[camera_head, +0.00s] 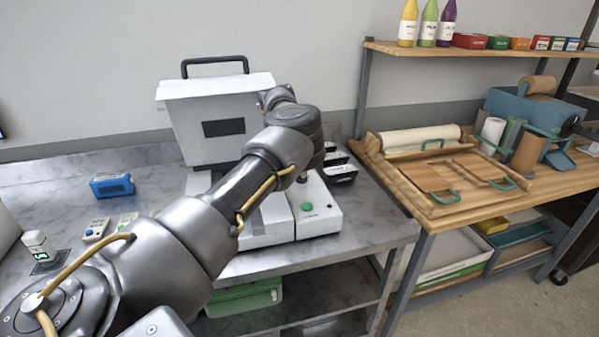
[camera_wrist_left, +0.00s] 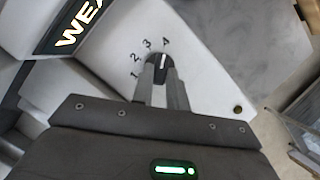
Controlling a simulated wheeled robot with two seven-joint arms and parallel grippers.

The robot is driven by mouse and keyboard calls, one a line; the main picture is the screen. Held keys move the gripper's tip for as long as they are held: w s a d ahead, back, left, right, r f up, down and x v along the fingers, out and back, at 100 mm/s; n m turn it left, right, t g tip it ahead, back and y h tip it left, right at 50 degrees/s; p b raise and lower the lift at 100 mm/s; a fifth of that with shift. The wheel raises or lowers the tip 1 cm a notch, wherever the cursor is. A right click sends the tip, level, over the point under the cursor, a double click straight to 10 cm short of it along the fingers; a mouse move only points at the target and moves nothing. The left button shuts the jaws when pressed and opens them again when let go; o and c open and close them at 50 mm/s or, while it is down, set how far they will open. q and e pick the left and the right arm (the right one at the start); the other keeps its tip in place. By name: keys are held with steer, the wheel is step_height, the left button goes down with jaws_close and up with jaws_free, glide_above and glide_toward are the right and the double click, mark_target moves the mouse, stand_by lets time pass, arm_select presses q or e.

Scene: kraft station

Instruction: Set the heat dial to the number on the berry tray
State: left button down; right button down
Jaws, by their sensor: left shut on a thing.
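The heat dial (camera_wrist_left: 158,63) is a black knob with a white mark on a pale panel in the left wrist view. Numbers 1 to 4 curve around it, and its mark points toward the 4. My left gripper (camera_wrist_left: 160,75) is shut on the dial, with a finger on either side. My right gripper is not in view.
A white control box with a green button (camera_head: 306,206) stands at the machine's front. A blue item (camera_head: 112,185) and small devices (camera_head: 96,229) lie on the grey counter (camera_head: 55,190). A wooden bench (camera_head: 440,215) stands at the right; a green bin (camera_head: 243,298) is below the counter.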

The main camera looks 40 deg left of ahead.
arm_select(q)
steer(key=shift+m, duration=0.3)
steer(key=c, duration=1.4)
jaws_free()
steer(key=b+v, duration=0.1)
steer(key=v, duration=0.9)
steer(key=shift+a+r+b, duration=0.1)
steer(key=shift+r+b, duration=0.25)
steer(key=shift+r, duration=0.05)
